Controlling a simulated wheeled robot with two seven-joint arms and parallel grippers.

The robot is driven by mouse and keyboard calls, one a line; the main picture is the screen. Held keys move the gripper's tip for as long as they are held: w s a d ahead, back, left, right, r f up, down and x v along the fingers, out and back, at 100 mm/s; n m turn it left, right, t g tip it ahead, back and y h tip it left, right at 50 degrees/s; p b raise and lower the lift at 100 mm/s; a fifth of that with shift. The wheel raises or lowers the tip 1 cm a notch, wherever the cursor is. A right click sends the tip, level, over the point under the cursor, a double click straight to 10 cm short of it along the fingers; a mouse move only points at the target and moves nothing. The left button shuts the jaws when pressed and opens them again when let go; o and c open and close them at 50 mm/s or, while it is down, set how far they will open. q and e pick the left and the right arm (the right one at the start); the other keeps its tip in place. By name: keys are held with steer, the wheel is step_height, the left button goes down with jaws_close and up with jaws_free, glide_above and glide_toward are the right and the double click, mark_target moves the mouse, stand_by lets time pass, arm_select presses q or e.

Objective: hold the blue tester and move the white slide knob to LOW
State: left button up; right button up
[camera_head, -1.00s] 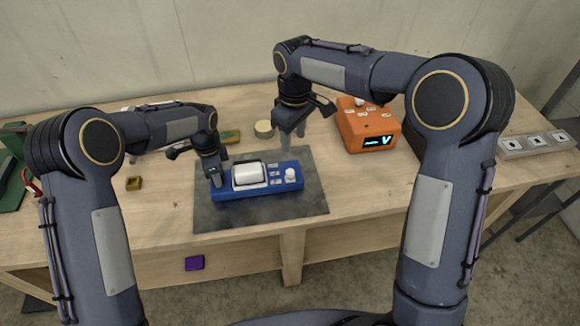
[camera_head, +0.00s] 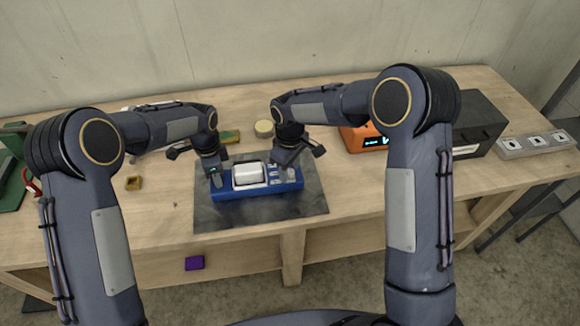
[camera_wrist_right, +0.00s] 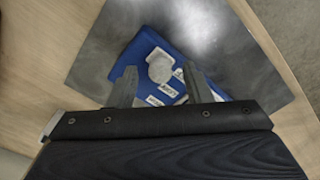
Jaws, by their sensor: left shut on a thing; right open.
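The blue tester (camera_head: 232,191) lies on a dark grey mat on the workbench, with a white window block on its top. It also shows in the right wrist view (camera_wrist_right: 142,47). My left gripper (camera_head: 215,178) is shut on the tester's left end. The white slide knob (camera_wrist_right: 160,68) shows in the right wrist view on the tester's right part. My right gripper (camera_wrist_right: 158,85) is open, with one finger on each side of the knob; I cannot tell whether they touch it. In the head view my right gripper (camera_head: 282,168) hides the knob. The labels are too small to read.
The dark mat (camera_head: 305,205) has bare room in front of the tester. An orange device (camera_head: 362,140) stands behind my right arm, with a dark box (camera_head: 478,125) and a grey switch panel (camera_head: 535,143) further right.

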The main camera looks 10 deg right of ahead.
steer(key=shift+c, duration=0.5)
jaws_close()
steer(key=shift+w, duration=1.55)
steer(key=shift+o, duration=0.5)
jaws_free()
